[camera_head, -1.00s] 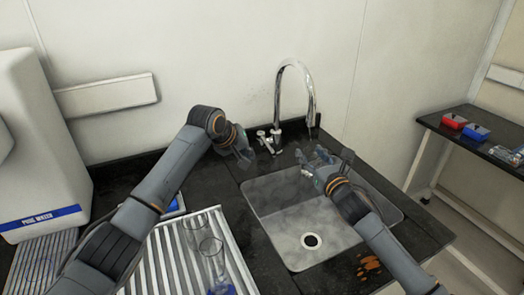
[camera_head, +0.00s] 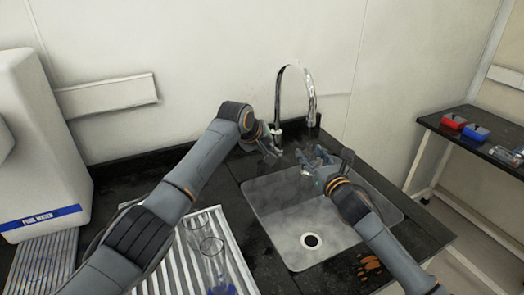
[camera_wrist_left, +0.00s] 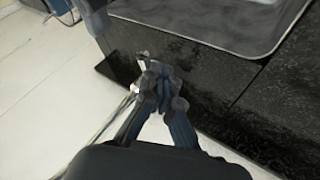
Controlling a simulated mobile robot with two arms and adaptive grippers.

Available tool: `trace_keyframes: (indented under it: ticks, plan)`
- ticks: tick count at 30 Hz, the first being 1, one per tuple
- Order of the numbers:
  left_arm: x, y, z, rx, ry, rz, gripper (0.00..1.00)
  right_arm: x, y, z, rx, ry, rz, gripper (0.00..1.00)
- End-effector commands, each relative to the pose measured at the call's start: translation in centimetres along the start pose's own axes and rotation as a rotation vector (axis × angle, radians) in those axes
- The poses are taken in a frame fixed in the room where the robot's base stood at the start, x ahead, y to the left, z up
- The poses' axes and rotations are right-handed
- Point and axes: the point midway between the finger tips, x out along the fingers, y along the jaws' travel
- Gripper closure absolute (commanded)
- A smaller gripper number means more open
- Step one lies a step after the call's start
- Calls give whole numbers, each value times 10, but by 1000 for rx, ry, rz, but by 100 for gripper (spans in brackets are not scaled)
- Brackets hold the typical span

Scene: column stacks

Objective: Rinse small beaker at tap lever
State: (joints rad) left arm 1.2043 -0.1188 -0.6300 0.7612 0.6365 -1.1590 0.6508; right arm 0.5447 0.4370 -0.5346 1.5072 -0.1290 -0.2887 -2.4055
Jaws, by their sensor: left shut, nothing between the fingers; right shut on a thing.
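The chrome tap (camera_head: 279,105) stands behind the sink, with its curved spout above the sink's back edge. My left gripper (camera_head: 274,152) is shut and empty at the foot of the tap. It hides the tap lever in the head view. In the left wrist view the shut left fingers (camera_wrist_left: 160,84) are beside a small shiny tap part (camera_wrist_left: 143,62); I cannot tell if they touch. My right gripper (camera_head: 311,161) is shut below the spout, over the back of the sink. It holds a small clear thing, likely the small beaker, mostly hidden by the fingers.
The steel sink (camera_head: 282,230) is empty, with a drain in its floor. A ribbed drying rack (camera_head: 177,258) with clear glass vessels (camera_head: 213,262) is at left. A water purifier (camera_head: 38,150) stands far left. A side table (camera_head: 478,135) at right holds red and blue boxes.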

Motion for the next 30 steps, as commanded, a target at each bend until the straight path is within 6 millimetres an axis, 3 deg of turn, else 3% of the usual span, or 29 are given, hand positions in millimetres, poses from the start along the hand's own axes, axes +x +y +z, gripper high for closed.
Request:
trace_keyframes:
  ticks: [13,20,26,30]
  plan:
    - [4,6,1,-1,0,0,100,0,0,0,0,-1,0,81]
    - [-1,-6,4,-2,0,0,100,0,0,0,0,-1,0,81]
    - [-13,-34,11,-3,1,0,100,0,0,0,0,-1,0,81]
    - [-41,-28,11,1,4,2,100,0,0,1,0,-1,0,81]
